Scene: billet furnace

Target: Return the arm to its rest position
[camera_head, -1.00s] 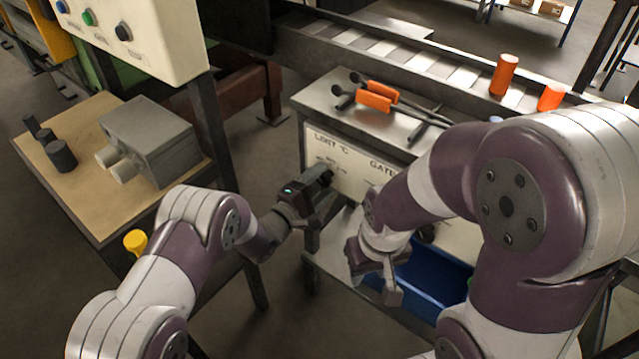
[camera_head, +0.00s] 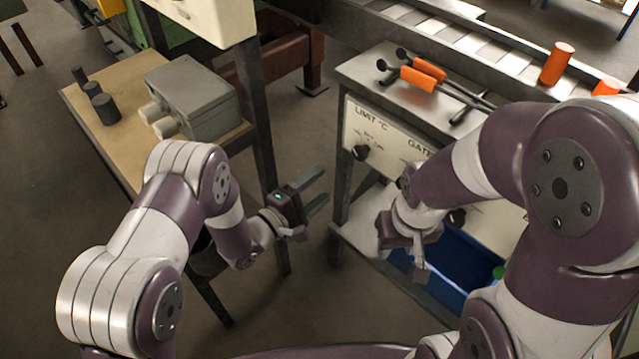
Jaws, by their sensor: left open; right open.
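My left arm (camera_head: 180,215) comes in from the left, bent at the elbow. My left gripper (camera_head: 318,190) is open and empty, its two fingers pointing right in the gap between the wooden table and the control cabinet. My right arm (camera_head: 475,165) is bent in front of the cabinet. My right gripper (camera_head: 405,265) points down in front of the cabinet's lower shelf, close to the blue bin; nothing shows in it. The cabinet's panel (camera_head: 385,135) carries a "LIMIT °C" dial with a black knob (camera_head: 361,153), and the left gripper is apart from it.
A wooden table (camera_head: 120,80) at left holds a grey box (camera_head: 195,95) and dark cylinders (camera_head: 105,108). Orange-handled tongs (camera_head: 420,78) lie on the cabinet top. A blue bin (camera_head: 455,265) sits below.

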